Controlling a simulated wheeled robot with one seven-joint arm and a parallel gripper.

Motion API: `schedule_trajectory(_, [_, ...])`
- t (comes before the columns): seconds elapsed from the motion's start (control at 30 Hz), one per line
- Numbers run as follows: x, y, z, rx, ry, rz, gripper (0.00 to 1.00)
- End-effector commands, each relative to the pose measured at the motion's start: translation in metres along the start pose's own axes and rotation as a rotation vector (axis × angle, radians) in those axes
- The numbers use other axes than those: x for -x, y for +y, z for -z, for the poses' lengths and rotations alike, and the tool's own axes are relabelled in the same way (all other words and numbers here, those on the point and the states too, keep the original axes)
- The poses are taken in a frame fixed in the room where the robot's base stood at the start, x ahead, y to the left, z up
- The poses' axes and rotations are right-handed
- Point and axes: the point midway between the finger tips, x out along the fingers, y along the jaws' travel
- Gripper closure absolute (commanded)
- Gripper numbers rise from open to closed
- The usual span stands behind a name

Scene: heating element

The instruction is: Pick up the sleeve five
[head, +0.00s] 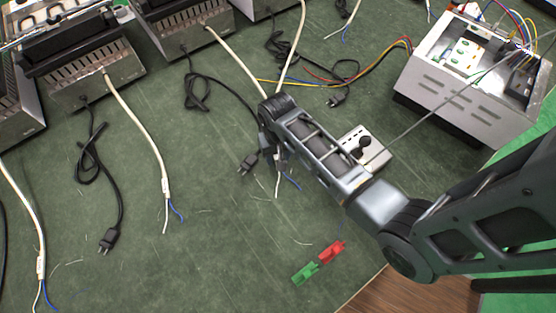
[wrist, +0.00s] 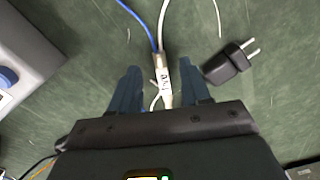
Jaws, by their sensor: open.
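A white sleeve (wrist: 164,80) with small dark marks, too small to read surely as five, sits on a white cable in the wrist view. A blue wire (wrist: 140,25) and a white wire (wrist: 165,15) leave its far end. My gripper (wrist: 160,82) is open, with one dark finger on each side of the sleeve and visible gaps between. In the head view my gripper (head: 271,140) is over the cable end on the green mat and mostly hides the sleeve. Other white sleeves show on cables at the left (head: 166,186) and far left (head: 41,265).
A black plug (wrist: 230,62) lies just right of my fingers in the wrist view. A white box with a dark knob (head: 365,145) stands beside my arm. Green (head: 305,273) and red (head: 331,251) connectors lie on the mat (head: 220,255). An open metal housing (head: 470,80) stands at right.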

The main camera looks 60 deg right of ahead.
Motion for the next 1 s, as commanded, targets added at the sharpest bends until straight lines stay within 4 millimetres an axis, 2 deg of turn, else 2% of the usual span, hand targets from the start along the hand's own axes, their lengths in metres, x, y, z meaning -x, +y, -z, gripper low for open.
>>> schedule_trajectory(0.17, [-0.02, 0.0, 0.0, 0.0, 0.0, 0.0, 0.53])
schedule_trajectory(0.43, [-0.023, 0.0, 0.0, 0.0, 0.001, 0.0, 0.53])
schedule_trajectory(0.9, [-0.022, 0.0, 0.0, 0.0, 0.001, 0.0, 0.97])
schedule_trajectory(1.0, [-0.022, 0.0, 0.0, 0.0, 0.001, 0.0, 1.0])
